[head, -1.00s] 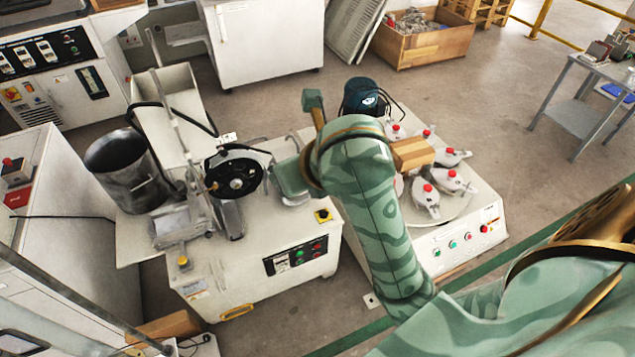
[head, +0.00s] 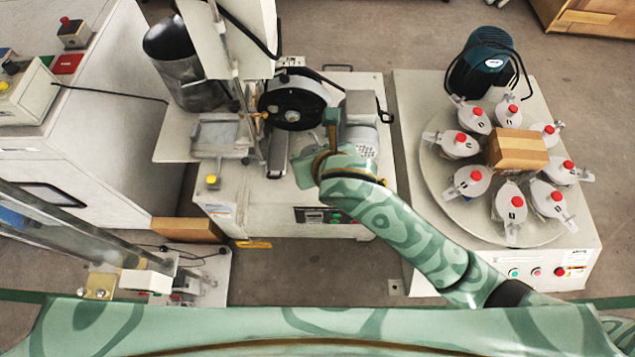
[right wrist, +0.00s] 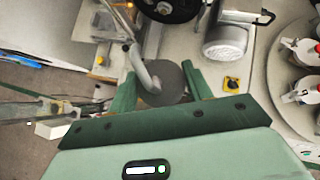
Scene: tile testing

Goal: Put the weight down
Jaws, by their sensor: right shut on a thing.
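The weight (right wrist: 170,84) shows in the right wrist view as a dark grey round body with a pale, bent hook-like part at its left. My right gripper (right wrist: 160,76) is shut on it, with one green finger on each side. Below it in that view is the white bench of the cutting machine. In the head view my right arm reaches in from the lower right, and its gripper (head: 318,150) is over the bench, just left of the motor. The weight is not clearly visible there. My left gripper is not in view.
A black wheel (head: 293,102) and a grey motor (head: 361,122) sit on the machine bench. Bare floor (head: 300,272) lies in front.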

